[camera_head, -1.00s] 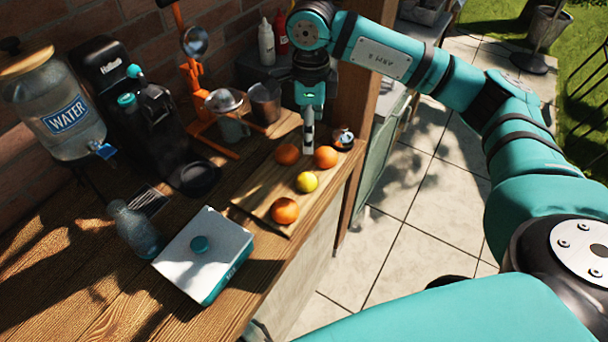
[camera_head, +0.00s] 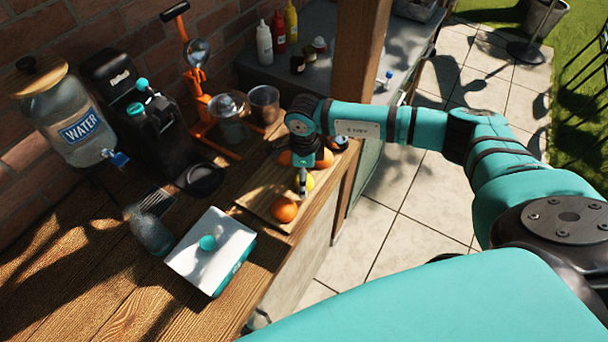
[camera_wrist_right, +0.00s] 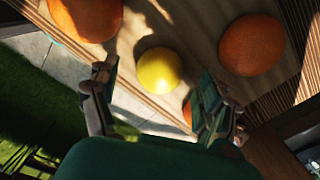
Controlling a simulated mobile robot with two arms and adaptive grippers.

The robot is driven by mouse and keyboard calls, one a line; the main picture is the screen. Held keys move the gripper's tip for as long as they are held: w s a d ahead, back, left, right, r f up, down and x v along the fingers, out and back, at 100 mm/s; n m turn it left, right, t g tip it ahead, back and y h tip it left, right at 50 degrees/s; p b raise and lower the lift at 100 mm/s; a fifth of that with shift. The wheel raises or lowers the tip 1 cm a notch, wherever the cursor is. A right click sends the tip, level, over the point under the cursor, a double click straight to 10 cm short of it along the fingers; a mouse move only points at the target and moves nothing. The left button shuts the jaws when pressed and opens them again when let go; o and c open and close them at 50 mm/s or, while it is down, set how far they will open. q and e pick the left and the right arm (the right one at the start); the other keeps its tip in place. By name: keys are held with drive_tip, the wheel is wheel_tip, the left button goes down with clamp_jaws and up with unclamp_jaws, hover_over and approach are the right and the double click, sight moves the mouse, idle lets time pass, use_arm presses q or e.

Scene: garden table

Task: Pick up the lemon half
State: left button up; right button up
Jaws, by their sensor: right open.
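A round yellow lemon (camera_wrist_right: 160,70) lies on the wooden cutting board (camera_head: 251,200); whether it is a half or whole I cannot tell. In the head view the lemon (camera_head: 309,181) is partly hidden behind my right gripper (camera_head: 302,190). In the right wrist view my right gripper (camera_wrist_right: 155,105) is open and empty, its two fingers pointing toward the lemon, one on each side of the view. The fingers do not grip it. My left gripper is not in view.
An orange (camera_head: 284,209) lies close in front of the lemon, and more oranges lie behind, partly hidden by my arm. A white box (camera_head: 209,262), a glass bottle (camera_head: 151,232) and an orange press (camera_head: 197,85) stand left. A wooden post (camera_head: 357,80) rises behind.

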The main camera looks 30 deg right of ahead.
drive_tip(key=shift+f, duration=0.5)
drive_tip(key=c, duration=1.3)
drive_tip(key=shift+o, duration=0.2)
drive_tip(key=shift+r, duration=0.1)
